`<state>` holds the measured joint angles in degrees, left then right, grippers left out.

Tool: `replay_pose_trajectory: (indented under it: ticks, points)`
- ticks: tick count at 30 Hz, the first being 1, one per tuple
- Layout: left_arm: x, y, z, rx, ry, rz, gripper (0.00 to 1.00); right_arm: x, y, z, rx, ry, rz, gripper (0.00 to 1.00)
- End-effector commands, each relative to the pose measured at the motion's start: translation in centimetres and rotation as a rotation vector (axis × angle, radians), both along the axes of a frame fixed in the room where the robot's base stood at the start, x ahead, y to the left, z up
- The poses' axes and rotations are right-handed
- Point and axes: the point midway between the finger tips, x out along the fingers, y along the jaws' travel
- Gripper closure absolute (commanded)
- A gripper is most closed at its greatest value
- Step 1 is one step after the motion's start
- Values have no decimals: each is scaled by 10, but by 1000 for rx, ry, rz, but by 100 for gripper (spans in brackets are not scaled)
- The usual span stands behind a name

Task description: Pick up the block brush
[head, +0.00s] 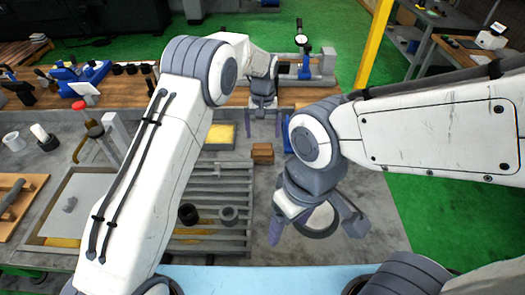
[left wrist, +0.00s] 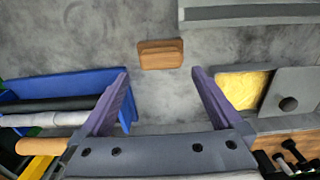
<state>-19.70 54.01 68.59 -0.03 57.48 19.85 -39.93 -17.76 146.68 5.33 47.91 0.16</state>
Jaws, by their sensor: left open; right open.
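The block brush (head: 262,153) is a small brown wooden block lying on the grey surface near the middle of the head view. It also shows in the left wrist view (left wrist: 160,54), just beyond the fingertips and roughly centred between them. My left gripper (head: 264,126) is open and empty, on the far side of the brush in the head view and apart from it. Its purple fingers (left wrist: 158,76) frame bare grey surface in the wrist view. My right gripper (head: 315,232) is open and empty, nearer and to the right of the brush, over a round white disc.
A slatted grey rack (head: 212,180) with dark rings lies left of the brush. A tray with a yellow pad (head: 220,133) sits behind it. In the left wrist view a blue bin (left wrist: 60,82) with rolls stands at left.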

Motion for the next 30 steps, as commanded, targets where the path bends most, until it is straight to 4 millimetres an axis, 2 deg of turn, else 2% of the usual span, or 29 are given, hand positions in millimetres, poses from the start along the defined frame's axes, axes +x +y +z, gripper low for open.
replay_pose_trajectory:
  ticks: [3,7,10,14,18,27,29,30]
  points:
    - [0,0,-15,1,2,-1,0,0,0,8,0,0,0,28]
    - [0,0,-23,0,0,-2,0,0,0,11,0,0,0,28]
    - [-1,1,-31,1,3,-2,0,0,0,20,0,0,1,28]
    - [-2,2,-50,1,4,-2,0,0,0,37,0,0,4,28]
    - [-2,2,-69,0,1,-2,0,0,0,42,0,-1,6,28]
    - [-1,1,-76,-1,-1,-2,0,0,0,41,0,-1,6,28]
    - [-1,1,-76,-1,-1,-2,23,0,0,41,0,-1,6,28]
    - [-1,1,-76,-1,-1,-2,38,0,0,41,0,-1,6,28]
